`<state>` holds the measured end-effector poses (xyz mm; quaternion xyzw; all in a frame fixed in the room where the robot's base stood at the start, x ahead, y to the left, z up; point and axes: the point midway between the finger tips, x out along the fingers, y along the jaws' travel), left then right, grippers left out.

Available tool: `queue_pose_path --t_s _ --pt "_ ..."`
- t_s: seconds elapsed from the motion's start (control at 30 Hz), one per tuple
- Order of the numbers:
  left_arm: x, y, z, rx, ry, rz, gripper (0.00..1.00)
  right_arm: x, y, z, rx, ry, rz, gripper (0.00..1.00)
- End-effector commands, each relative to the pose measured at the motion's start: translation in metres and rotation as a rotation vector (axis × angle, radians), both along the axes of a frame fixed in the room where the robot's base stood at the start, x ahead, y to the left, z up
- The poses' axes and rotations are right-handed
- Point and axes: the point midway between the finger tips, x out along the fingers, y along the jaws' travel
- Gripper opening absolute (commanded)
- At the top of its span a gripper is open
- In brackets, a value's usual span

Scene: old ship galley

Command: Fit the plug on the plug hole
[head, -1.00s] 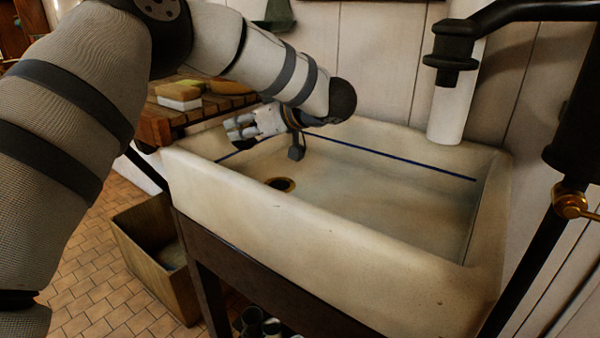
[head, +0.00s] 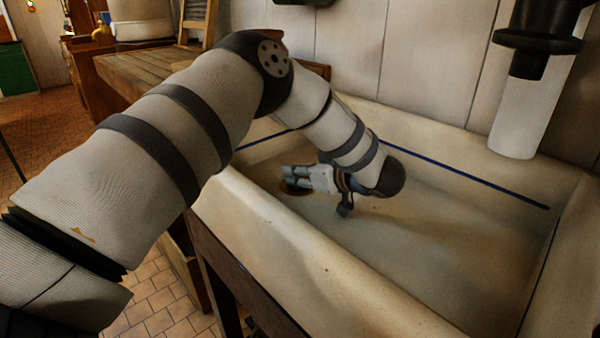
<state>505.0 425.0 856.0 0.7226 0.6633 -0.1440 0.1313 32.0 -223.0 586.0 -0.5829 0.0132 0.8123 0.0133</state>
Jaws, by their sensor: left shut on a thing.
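The brass-rimmed plug hole (head: 292,190) is in the floor of the pale sink (head: 440,225), near its left end. My left gripper (head: 286,178) is down inside the sink, its fingers lying nearly level over the plug hole and hiding part of it. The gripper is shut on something. I take this to be the plug, but it is too small and hidden to make out, and I cannot tell whether it touches the hole. My right gripper is not in view.
The sink's front wall (head: 310,265) is close under my left arm. A black pipe fitting (head: 537,40) and white pipe (head: 528,120) hang over the back right. A wooden worktop (head: 140,70) lies to the left. The sink's middle is clear.

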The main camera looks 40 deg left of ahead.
Motion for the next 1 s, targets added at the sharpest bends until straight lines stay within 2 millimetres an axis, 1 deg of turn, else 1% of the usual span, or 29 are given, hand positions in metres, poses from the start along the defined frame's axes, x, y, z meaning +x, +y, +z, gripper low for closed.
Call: queue_pose_path --t_s 0.1,0.2,0.23,0.3,0.6,0.67,0.77,0.9,1.0 --pt "0.000 0.000 0.002 0.000 -0.002 0.001 0.00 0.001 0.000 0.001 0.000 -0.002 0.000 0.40" --pt "0.000 0.000 -0.001 0.000 -0.001 0.000 0.00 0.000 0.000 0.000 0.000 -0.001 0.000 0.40" --pt "0.000 0.000 0.000 0.000 -0.001 0.000 0.29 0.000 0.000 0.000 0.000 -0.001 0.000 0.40" --pt "0.000 0.000 0.000 0.000 -0.001 0.000 0.42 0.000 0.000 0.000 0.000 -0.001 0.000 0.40" --pt "0.000 0.000 0.002 0.000 -0.002 0.001 0.42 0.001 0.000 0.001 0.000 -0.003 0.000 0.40" --pt "0.000 -0.005 0.005 0.000 -0.003 -0.001 0.42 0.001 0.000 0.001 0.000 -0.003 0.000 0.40" --pt "-0.001 -0.026 0.013 0.001 -0.003 -0.003 0.42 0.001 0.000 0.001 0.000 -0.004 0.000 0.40" --pt "-0.005 -0.063 0.028 0.001 -0.003 -0.003 0.42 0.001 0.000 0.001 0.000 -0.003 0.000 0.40" --pt "-0.007 -0.085 0.037 0.001 -0.002 -0.001 0.42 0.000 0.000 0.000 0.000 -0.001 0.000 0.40"
